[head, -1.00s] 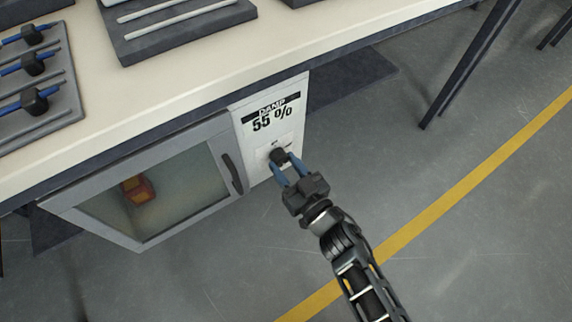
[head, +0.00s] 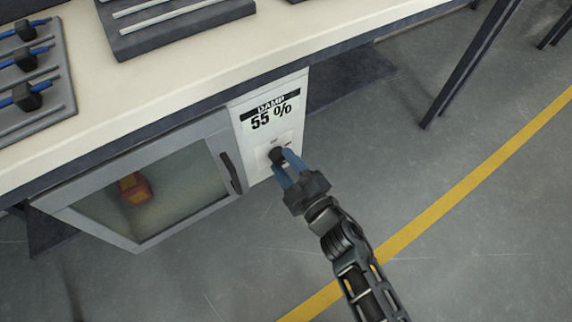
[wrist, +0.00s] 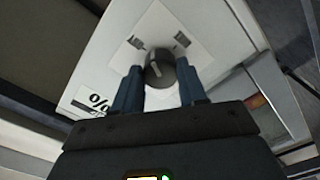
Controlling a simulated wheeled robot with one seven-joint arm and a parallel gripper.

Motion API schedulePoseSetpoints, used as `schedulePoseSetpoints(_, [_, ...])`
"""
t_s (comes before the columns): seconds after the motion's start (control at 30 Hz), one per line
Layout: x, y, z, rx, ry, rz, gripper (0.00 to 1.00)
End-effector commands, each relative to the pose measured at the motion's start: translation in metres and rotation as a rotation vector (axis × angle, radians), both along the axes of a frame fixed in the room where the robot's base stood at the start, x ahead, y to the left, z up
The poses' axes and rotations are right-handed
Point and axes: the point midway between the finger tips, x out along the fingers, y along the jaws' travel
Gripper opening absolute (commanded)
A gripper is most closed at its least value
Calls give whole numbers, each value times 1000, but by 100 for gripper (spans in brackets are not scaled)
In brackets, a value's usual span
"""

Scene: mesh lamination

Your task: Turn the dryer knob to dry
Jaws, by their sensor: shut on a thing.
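The dryer (head: 150,185) stands under the bench, with a white control panel on its right side. The panel's display (head: 271,111) reads "DAMP 55 %". The dark round knob (head: 276,156) is low on the panel, and it also shows in the wrist view (wrist: 160,68) with a light pointer line and two small labels above it. My gripper (head: 283,160) has its blue fingers on either side of the knob, shut on it. In the wrist view my gripper (wrist: 159,85) has one finger at each side of the knob. The label words are too small to read.
The dryer door (head: 140,195) is shut, with a dark handle (head: 231,173) just left of the panel. An orange object (head: 135,188) sits behind its glass. The bench top (head: 200,80) overhangs above. The floor to the right is clear.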

Motion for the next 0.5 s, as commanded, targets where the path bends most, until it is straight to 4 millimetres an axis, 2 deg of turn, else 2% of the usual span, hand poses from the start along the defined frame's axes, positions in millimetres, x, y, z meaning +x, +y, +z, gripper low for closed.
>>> schedulePoseSetpoints(0.5, [0, 0, -1, -297, -200, 1, 11])
